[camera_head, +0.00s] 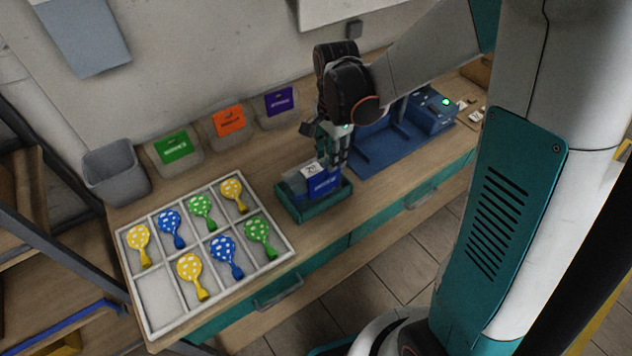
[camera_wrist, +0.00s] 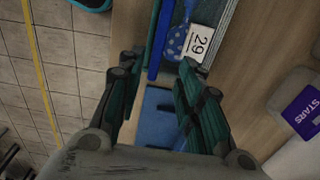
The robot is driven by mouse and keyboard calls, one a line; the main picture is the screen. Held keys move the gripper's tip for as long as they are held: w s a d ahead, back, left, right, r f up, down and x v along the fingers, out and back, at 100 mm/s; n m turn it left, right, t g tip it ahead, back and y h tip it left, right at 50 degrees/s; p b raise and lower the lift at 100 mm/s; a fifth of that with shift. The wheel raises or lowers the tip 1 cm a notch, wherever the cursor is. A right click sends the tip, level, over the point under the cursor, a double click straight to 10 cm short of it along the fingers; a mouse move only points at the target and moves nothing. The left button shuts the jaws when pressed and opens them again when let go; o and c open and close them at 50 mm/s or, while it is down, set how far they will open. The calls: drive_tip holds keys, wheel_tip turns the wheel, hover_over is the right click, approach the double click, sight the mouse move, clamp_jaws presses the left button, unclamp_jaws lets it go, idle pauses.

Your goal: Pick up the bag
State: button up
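A clear bag (camera_wrist: 178,38) holding a blue dotted balloon, with a white card reading "29" (camera_wrist: 199,44), shows just beyond my fingers in the wrist view. In the head view the bag (camera_head: 295,183) stands in a small green tray (camera_head: 313,208) on the table, beside a blue piece (camera_head: 324,184) with white lettering. My gripper (camera_head: 329,157) points down over the tray's back right side. Part of the bag is hidden in the head view.
A blue machine (camera_head: 430,112) with a green light stands right of the tray. A white sectioned tray (camera_head: 160,297) of dotted balloons lies left. Bins with green (camera_head: 173,148), orange (camera_head: 230,120) and purple (camera_head: 280,101) labels line the wall, with a grey bin (camera_head: 115,172) at left.

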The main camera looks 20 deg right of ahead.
sight(332, 173)
drive_tip(key=shift+s+d+f+b, duration=0.1)
drive_tip(key=shift+f+b, duration=0.35)
drive_tip(key=shift+f, duration=1.25)
drive_tip(key=shift+s+f+b, duration=0.1)
drive_tip(key=shift+f+b, duration=0.3)
drive_tip(key=shift+f, duration=1.3)
drive_tip(key=shift+c, duration=0.3)
clamp_jaws()
